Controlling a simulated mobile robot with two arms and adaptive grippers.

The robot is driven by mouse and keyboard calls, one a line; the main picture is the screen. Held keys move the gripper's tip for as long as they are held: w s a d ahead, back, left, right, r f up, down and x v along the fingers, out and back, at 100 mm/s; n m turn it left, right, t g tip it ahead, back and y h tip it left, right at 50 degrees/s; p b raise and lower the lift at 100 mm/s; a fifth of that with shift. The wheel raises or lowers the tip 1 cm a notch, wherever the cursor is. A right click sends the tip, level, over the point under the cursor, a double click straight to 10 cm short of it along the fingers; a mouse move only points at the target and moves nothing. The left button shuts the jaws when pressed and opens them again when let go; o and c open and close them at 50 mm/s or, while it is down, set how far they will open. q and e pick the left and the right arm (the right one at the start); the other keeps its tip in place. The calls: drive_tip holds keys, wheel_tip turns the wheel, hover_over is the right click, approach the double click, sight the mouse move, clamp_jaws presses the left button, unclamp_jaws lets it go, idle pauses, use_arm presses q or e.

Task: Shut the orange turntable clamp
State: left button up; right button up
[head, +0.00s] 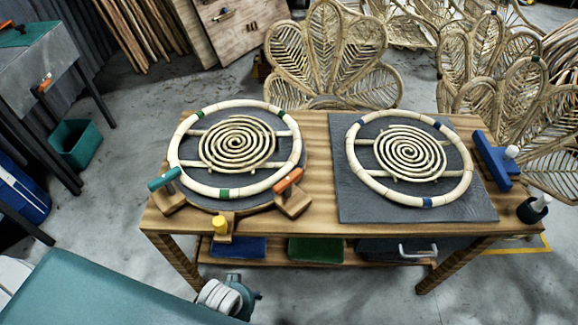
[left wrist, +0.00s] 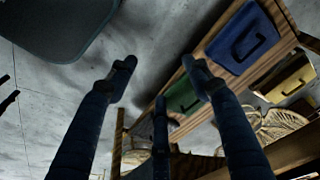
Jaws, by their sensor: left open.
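The orange turntable clamp (head: 289,181) stands at the right front edge of the round dark turntable (head: 262,202), on a wooden block (head: 293,204). Its handle slants up to the right; I cannot tell if it is shut. A teal clamp (head: 164,179) is at the turntable's left and a yellow clamp (head: 220,226) at its front. A pale ring with a rattan spiral (head: 238,145) lies on the turntable. My left gripper (left wrist: 159,85) shows in the left wrist view, fingers spread and empty, near the bench's lower shelf. It is apart from the orange clamp. My right gripper is out of view.
On the wooden bench (head: 322,150), a second ring and spiral lie on a dark square board (head: 410,213). A blue T-shaped tool (head: 494,160) and a dark pot (head: 532,209) are at the right. Blue (head: 238,247) and green (head: 315,249) bins sit below. Rattan chairs stand behind.

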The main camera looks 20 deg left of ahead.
use_arm(q)
drive_tip(key=w+r+p, duration=0.2)
drive_tip(key=r+p, duration=0.1)
drive_tip(key=r, duration=0.6)
drive_tip(key=w+r+p, duration=0.2)
drive_tip(key=r, duration=0.8)
wheel_tip(320, 180, up, 14)
drive_tip(key=m+t+h+p, duration=0.1)
drive_tip(key=m+h+p, duration=0.1)
drive_tip(key=m+p, duration=0.15)
hover_over(289, 180)
drive_tip(key=s+a, duration=0.2)
drive_tip(key=s, duration=0.2)
drive_tip(key=p+x, duration=0.1)
drive_tip(key=x, duration=0.9)
drive_tip(key=shift+w+f+p, duration=0.15)
drive_tip(key=shift+w+p, duration=0.1)
drive_tip(key=shift+p, duration=0.05)
drive_tip(key=c, duration=1.2)
